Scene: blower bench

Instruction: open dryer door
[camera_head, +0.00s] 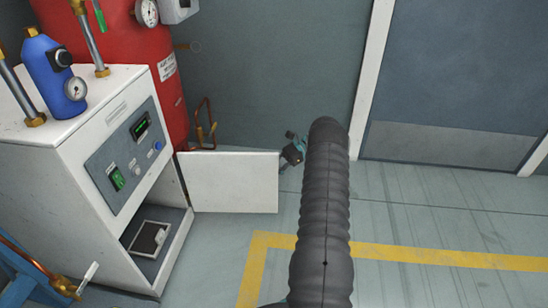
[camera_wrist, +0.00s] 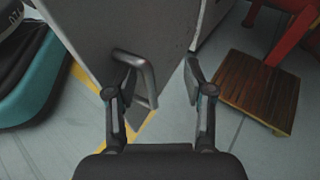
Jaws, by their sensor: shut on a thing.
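The dryer (camera_head: 105,165) is a white cabinet at the left of the head view. Its white door (camera_head: 235,182) stands open, swung out to the right, and the inside of the cabinet shows. In the wrist view the door (camera_wrist: 105,35) is a grey panel with a bent metal bar handle (camera_wrist: 149,78). In the head view my gripper (camera_head: 294,150) is at the door's far right edge, partly hidden by my arm; the handle is hidden there.
A red tank (camera_head: 120,50) stands behind the dryer, and a blue bottle (camera_head: 52,75) sits on top. A grey wall door (camera_head: 455,80) is at the back right. Floor with a yellow line (camera_head: 430,257) is clear at right. A wooden board (camera_wrist: 257,88) shows in the wrist view.

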